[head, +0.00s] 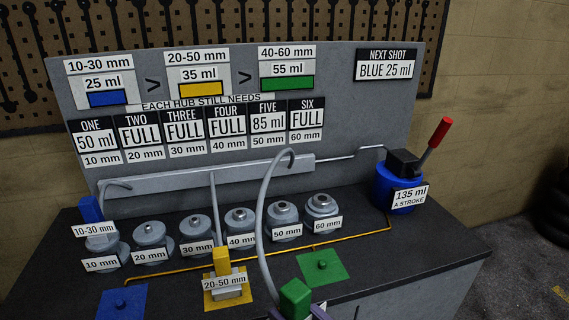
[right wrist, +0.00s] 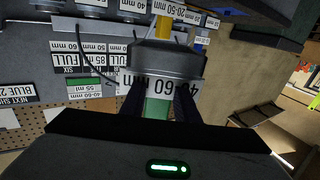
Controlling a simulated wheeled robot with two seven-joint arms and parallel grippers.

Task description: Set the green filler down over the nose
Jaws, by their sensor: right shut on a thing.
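The green filler (head: 295,298) is at the bottom edge of the head view, its grey hose (head: 263,220) arching up to the rail. My right gripper (head: 317,312), mostly cut off there, is shut on it. In the right wrist view, the filler's green block (right wrist: 158,108) is between the two dark fingers, behind its 40-60 mm label (right wrist: 160,84). The nose is a small knob on the green square (head: 335,270), bare, a little above and right of the filler in the picture. The filler appears apart from it. My left gripper is not in view.
The yellow filler (head: 222,262) stands on its yellow square. The blue filler (head: 90,209) is over the 10 mm hub. Several grey hubs (head: 241,221) stand in a row behind. A blue pump (head: 398,186) with a red handle is at right. The blue square (head: 108,311) is free.

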